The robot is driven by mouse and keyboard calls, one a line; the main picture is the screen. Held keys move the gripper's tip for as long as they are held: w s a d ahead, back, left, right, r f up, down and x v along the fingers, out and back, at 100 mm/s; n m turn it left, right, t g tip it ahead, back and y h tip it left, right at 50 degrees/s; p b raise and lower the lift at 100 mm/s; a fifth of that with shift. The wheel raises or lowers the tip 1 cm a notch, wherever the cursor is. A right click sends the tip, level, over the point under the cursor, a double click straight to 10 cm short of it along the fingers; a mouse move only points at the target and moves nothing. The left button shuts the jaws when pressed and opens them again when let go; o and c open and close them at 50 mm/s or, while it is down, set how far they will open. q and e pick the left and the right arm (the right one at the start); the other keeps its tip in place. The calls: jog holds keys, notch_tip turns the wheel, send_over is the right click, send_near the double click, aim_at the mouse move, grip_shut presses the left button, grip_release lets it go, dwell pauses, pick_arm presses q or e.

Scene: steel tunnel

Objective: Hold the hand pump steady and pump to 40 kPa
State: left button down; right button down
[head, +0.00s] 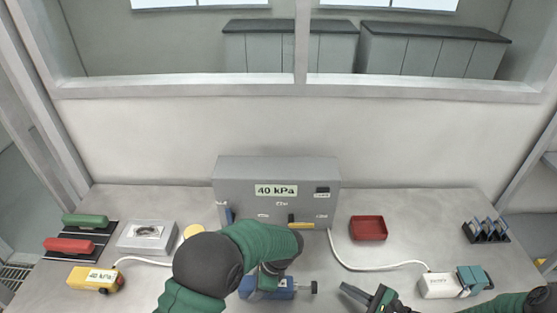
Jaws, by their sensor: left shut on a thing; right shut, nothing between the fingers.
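The blue hand pump (283,291) lies on the bench at the front centre, with a thin rod and a dark knob (314,287) at its right end. My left gripper (268,279) reaches down onto the pump from above and is shut on its body; my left arm hides part of it. My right gripper (358,294) is shut and empty, to the right of the knob and apart from it.
A red tray (368,229), white device (438,286) with hose (372,268) and dark rack (486,231) are at right.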

dwell(0.8)
pick_arm(q)
jog(key=c, duration=0.6)
grip_release()
